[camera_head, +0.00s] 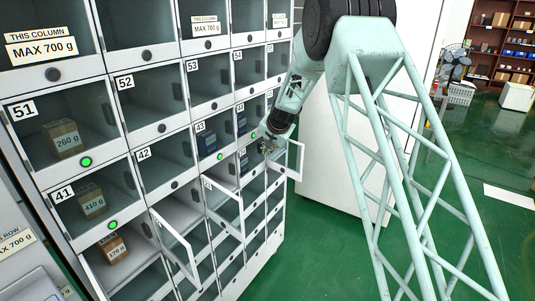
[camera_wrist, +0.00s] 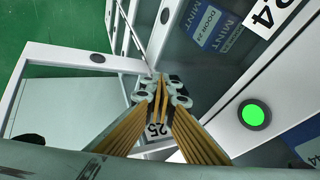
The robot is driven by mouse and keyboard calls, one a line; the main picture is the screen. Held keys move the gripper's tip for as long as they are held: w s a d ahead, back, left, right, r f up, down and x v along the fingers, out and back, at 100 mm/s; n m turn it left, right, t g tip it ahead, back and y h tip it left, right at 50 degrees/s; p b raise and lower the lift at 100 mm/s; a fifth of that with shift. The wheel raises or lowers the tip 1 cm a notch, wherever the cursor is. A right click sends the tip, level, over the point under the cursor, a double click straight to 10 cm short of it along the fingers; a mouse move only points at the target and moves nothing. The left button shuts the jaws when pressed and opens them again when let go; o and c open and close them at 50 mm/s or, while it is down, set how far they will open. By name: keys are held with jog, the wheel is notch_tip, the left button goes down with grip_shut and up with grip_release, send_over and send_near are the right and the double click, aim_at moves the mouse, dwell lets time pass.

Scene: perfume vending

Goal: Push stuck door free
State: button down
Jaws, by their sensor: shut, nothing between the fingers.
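An open door (camera_head: 299,158) with a pale frame and clear pane sticks out from the right end of the locker wall. In the wrist view a pale door frame with a dark round knob (camera_wrist: 98,57) reaches from the left toward the fingertips. My gripper (camera_head: 268,148) is in front of the locker beside this door. In the wrist view my gripper (camera_wrist: 163,92) is shut and empty, its tips by the door frame's corner. Whether they touch is unclear. The fingers partly hide a label reading 25.
Two more doors, a lower left one (camera_head: 176,247) and a middle one (camera_head: 222,207), stand open and protrude. A green light (camera_wrist: 253,113) glows right of the fingers. A white cabinet (camera_head: 325,150) stands behind my arm.

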jog(key=shift+w+a+b, duration=0.25)
jog(key=shift+b, duration=0.2)
jog(key=shift+a+r, duration=0.15)
jog(key=shift+r, duration=0.3)
jog(key=v, duration=0.9)
jog(key=shift+s+d, duration=0.4)
jog(key=shift+d, duration=0.15)
